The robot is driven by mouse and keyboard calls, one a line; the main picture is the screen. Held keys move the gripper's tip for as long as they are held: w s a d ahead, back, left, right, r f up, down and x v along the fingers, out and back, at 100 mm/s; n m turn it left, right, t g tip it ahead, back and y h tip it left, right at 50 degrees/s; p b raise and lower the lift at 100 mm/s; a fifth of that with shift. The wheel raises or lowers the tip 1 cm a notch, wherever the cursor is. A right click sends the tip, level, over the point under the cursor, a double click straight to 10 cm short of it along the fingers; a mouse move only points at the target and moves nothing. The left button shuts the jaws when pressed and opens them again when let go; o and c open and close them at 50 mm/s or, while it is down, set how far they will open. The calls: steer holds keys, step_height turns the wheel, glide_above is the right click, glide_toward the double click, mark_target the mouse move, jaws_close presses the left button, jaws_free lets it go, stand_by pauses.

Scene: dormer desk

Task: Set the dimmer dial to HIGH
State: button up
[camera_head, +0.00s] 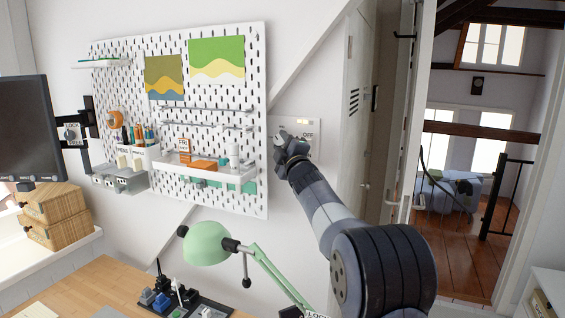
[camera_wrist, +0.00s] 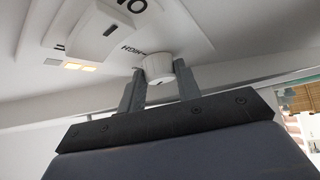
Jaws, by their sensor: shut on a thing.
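The dimmer dial (camera_wrist: 159,68) is a white round knob on a pale wall plate (camera_wrist: 190,38). My gripper (camera_wrist: 160,77) is shut on it, with one grey finger on each side. A label that reads HIGH upside down is printed on the plate beside the dial. In the head view, my gripper (camera_head: 289,146) covers the dial in front of the plate (camera_head: 291,124). Part of an OFF label shows there. The dial's pointer mark is not clear to me.
A white pegboard (camera_head: 180,120) with shelves and tools hangs just left of the plate. A green desk lamp (camera_head: 207,243) stands below on the wooden desk (camera_head: 95,285). An open doorway with a door frame lies to the right.

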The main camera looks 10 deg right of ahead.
steer(key=m+t+h+b, duration=0.1)
steer(key=m+b, duration=0.1)
steer(key=b, duration=0.2)
steer(key=m+t+h+b, duration=0.1)
steer(key=m+b, duration=0.1)
steer(key=b, duration=0.3)
steer(key=f+m+t+h+b, duration=0.1)
steer(key=m+b, duration=0.1)
steer(key=b, duration=0.2)
steer(key=shift+w+a+f+b, duration=0.1)
steer(key=shift+w+a+b, duration=0.1)
steer(key=shift+b, duration=0.2)
steer(key=shift+m+t+h+b, duration=0.4)
steer(key=shift+m+h+b, duration=0.2)
steer(key=shift+m+h, duration=0.2)
steer(key=shift+r, duration=0.2)
steer(key=o, duration=1)
steer(key=shift+r+n+y+p, duration=0.25)
steer(key=shift+n+y+p, duration=0.15)
steer(key=shift+p, duration=0.25)
